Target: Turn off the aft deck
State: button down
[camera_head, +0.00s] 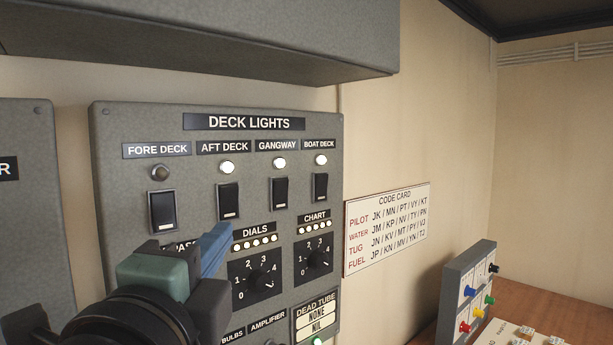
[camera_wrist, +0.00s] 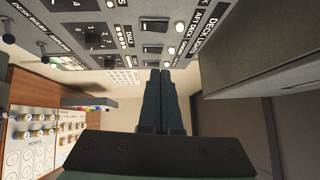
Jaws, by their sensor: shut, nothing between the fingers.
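The AFT DECK switch (camera_head: 228,200) is a black rocker on the grey DECK LIGHTS panel (camera_head: 115,125). The AFT DECK lamp (camera_head: 227,168) above it glows white. My gripper (camera_head: 217,243) is shut and empty, its blue fingers just below and slightly left of this switch, seemingly in front of the panel. Whether it touches the panel I cannot tell. In the wrist view the shut fingers (camera_wrist: 162,85) point up toward the panel, which appears turned sideways, with the AFT DECK label (camera_wrist: 187,30) near the top.
The FORE DECK switch (camera_head: 162,211) has a dark lamp. The GANGWAY switch (camera_head: 280,193) and BOAT DECK switch (camera_head: 321,187) have lit lamps. Dials (camera_head: 256,280) sit below. A grey overhead box (camera_head: 220,45) juts out above. A code card (camera_head: 387,228) hangs right.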

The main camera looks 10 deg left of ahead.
jog(key=shift+a, duration=0.2)
jog(key=p, duration=0.5)
send_near(236, 193)
jog(key=w+d, duration=0.3)
jog(key=w+a, duration=0.1)
jog(key=w+a+p, duration=0.1)
jog(key=a, duration=0.1)
jog(key=shift+w+r, duration=0.15)
jog(key=shift+r, duration=0.25)
jog(key=shift+w+a+f+p, duration=0.1)
jog(key=shift+w+a+p, duration=0.15)
jog(key=shift+a+p, duration=0.1)
